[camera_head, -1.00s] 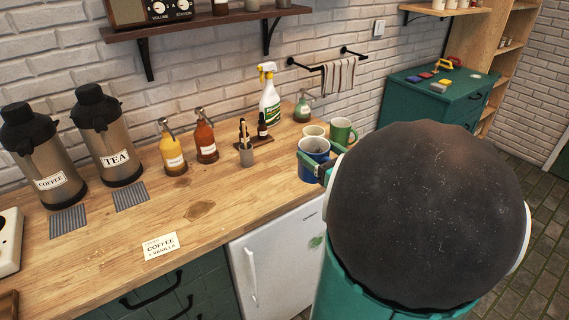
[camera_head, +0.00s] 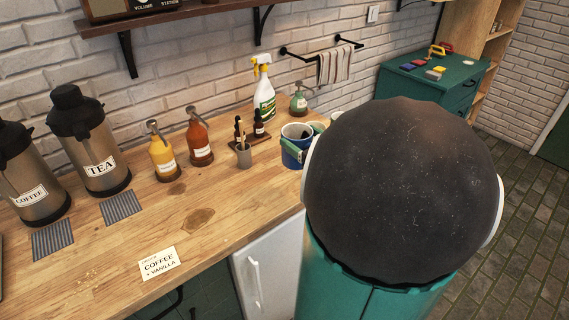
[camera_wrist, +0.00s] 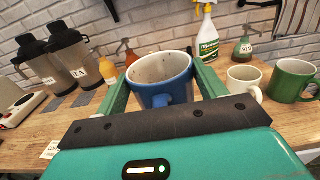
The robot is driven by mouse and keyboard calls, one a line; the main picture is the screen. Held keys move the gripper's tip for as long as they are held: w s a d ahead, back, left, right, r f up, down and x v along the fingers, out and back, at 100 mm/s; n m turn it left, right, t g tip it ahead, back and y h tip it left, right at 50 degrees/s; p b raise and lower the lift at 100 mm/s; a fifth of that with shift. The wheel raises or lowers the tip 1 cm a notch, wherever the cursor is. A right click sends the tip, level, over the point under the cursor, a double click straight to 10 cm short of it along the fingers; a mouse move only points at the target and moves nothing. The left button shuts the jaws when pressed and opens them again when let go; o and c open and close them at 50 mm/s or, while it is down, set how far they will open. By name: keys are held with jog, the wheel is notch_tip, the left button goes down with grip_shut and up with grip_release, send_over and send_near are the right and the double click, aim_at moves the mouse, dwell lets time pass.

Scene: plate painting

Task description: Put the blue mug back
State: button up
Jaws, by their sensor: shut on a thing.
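The blue mug (camera_wrist: 162,84) is between the two green fingers of my gripper (camera_wrist: 163,76) in the wrist view, upright, with its handle toward the wrist. Its inside is pale with dark specks. In the head view the blue mug (camera_head: 293,158) shows at the counter's right part, partly hidden by my dark round arm joint. My gripper (camera_head: 296,149) is shut on it there, with a green finger across its side. I cannot tell whether the mug's base touches the counter.
A cream mug (camera_wrist: 246,80) and a green mug (camera_wrist: 291,82) stand to the right on the wooden counter (camera_head: 215,225). A spray bottle (camera_head: 264,95), pump bottles (camera_head: 200,142), a brush cup (camera_head: 244,155) and coffee and tea dispensers stand behind and left.

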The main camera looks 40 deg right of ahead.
aim_at(297, 132)
jog(key=shift+w, duration=0.15)
jog(key=shift+d, duration=0.2)
jog(key=w+d+f, duration=0.1)
jog(key=w, duration=0.1)
jog(key=w+d+f, duration=0.1)
jog(key=w+d, duration=0.1)
jog(key=w+d+f, duration=0.2)
jog(key=shift+w, duration=0.35)
jog(key=shift+w+d+f, duration=0.5)
jog(key=shift+w+f, duration=0.15)
jog(key=shift+f, duration=0.8)
jog(key=shift+w+d+f, duration=0.45)
jog(key=shift+w+f, duration=0.15)
jog(key=shift+f, duration=0.9)
jog(key=shift+w+d+f, duration=0.5)
jog(key=shift+w+f, duration=0.15)
jog(key=shift+f, duration=0.8)
jog(key=shift+f, duration=0.15)
jog(key=o, duration=1.4)
jog(key=shift+c, duration=0.2)
